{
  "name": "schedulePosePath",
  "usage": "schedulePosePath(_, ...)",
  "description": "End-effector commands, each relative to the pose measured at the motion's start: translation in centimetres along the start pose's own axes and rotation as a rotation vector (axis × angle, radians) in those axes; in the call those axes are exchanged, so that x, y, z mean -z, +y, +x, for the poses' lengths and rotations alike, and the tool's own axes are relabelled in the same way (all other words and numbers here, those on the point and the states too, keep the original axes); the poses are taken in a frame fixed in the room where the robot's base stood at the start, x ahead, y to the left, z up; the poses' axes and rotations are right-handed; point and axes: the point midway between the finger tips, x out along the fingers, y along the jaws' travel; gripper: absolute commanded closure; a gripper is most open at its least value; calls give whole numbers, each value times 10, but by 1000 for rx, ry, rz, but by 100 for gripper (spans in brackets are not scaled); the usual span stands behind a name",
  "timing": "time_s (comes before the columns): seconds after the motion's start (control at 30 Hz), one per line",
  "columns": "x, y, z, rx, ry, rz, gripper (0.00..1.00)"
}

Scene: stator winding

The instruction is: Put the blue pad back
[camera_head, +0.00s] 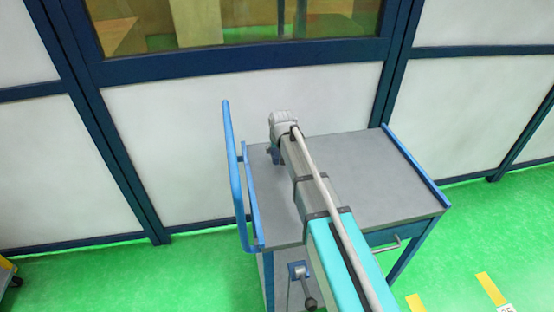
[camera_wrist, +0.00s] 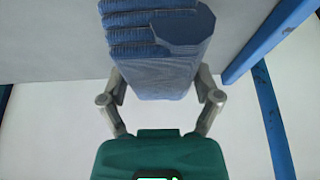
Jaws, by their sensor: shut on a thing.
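The blue pad (camera_wrist: 165,75) is in the wrist view at top centre, between the fingers of my gripper (camera_wrist: 161,84). It is a blue block with several ridged layers on its upper left and a smoother face on the right. My gripper is shut on it, with one finger on each side. In the head view my arm reaches over the grey cart top (camera_head: 370,175), with its end near the cart's far left part. The pad cannot be made out clearly there, as my wrist and arm cover that area.
The cart has a blue push handle (camera_head: 233,160) on its left and a blue rail (camera_head: 415,165) on its right. A white panel wall (camera_head: 190,145) with dark blue frames stands behind. The visible cart top right of my arm is clear. Green floor surrounds the cart.

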Motion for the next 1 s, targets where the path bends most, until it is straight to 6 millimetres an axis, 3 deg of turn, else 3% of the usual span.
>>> schedulePosePath(0.3,0,-1,2,0,0,0,57)
schedulePosePath(0.73,-6,-5,34,0,0,0,57)
schedulePosePath(1.0,-9,-5,40,0,0,-1,57)
